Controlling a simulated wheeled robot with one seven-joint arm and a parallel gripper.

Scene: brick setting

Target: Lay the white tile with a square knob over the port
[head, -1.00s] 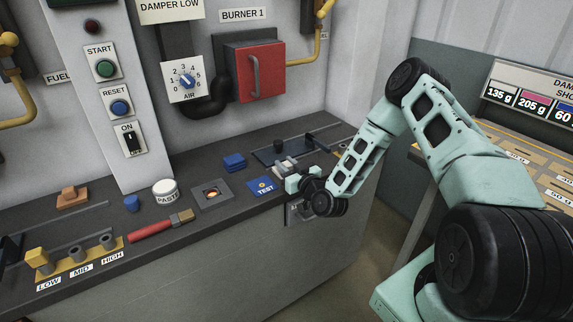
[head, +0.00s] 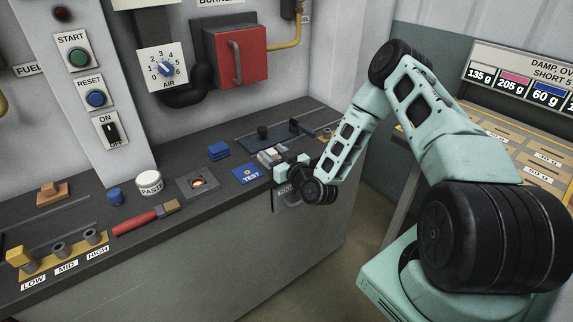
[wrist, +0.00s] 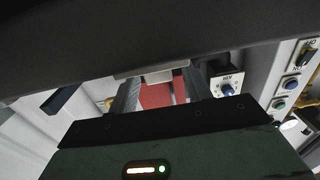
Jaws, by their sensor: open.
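The port (head: 198,183) is a round opening with an orange glow, set in a grey square plate on the counter. A small group of pale pieces lies at the counter's front, right of the blue TEST card; the white tile (head: 268,157) seems to be among them, but its square knob is too small to make out. My gripper (head: 283,168) is open at the front edge of the counter, close beside these pieces. In the wrist view its two fingers (wrist: 162,93) stand apart, with the red door behind them. A pale edge shows above them; I cannot tell what it is.
The blue TEST card (head: 247,175) lies between the port and my gripper. Blue blocks (head: 219,151), a white PASTE jar (head: 149,183) and a red-handled brush (head: 135,222) stand around the port. A dark plate with a black knob (head: 262,132) lies behind the pale pieces.

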